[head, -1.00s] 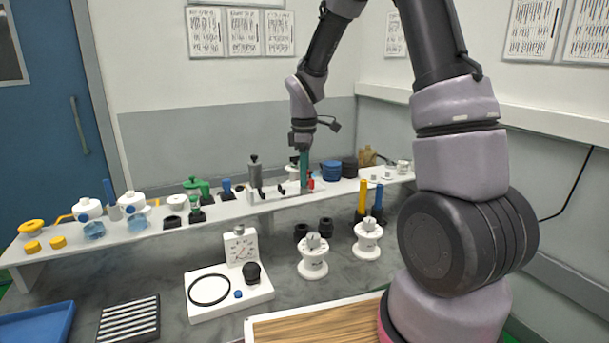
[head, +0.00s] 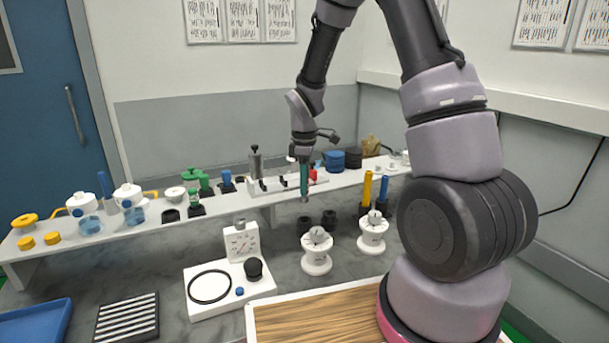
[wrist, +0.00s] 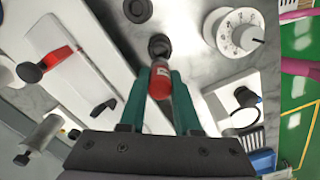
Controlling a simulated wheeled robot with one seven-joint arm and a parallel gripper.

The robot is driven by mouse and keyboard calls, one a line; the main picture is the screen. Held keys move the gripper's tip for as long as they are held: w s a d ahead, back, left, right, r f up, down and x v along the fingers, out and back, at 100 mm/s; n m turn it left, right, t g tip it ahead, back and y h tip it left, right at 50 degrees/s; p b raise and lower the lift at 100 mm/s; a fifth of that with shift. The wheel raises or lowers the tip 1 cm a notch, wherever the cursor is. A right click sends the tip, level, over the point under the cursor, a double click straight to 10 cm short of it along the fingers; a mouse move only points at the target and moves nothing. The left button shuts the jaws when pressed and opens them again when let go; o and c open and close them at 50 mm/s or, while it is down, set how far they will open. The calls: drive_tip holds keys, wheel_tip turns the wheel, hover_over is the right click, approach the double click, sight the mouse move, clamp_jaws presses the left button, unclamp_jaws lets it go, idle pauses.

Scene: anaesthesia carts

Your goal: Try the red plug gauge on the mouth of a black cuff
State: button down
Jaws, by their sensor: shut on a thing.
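My gripper (wrist: 160,85) has teal fingers shut on the red plug gauge (wrist: 159,84), which points away from the wrist. In the head view, my gripper (head: 304,190) hangs upright just in front of the shelf, above the black cuffs. One black cuff (wrist: 160,45) lies just past the gauge's tip in the wrist view; a second black cuff (wrist: 137,9) is beside it. Both cuffs stand on the grey bench in the head view, the left one (head: 304,223) and the right one (head: 328,218). I cannot tell whether the gauge touches a cuff.
White dial units (head: 317,252) and (head: 373,234) stand in front of and right of the cuffs. A white shelf (head: 225,203) with a holder rack and several fittings runs behind. A white gauge board (head: 228,290) is at front left. A wooden board (head: 325,318) lies nearest me.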

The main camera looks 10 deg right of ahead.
sight(305, 201)
idle(0.4)
drive_tip(key=shift+f, duration=3)
drive_tip(key=shift+f, duration=1.3)
idle(0.8)
drive_tip(key=shift+r, duration=0.1)
idle(0.7)
drive_tip(key=shift+r, duration=3.4)
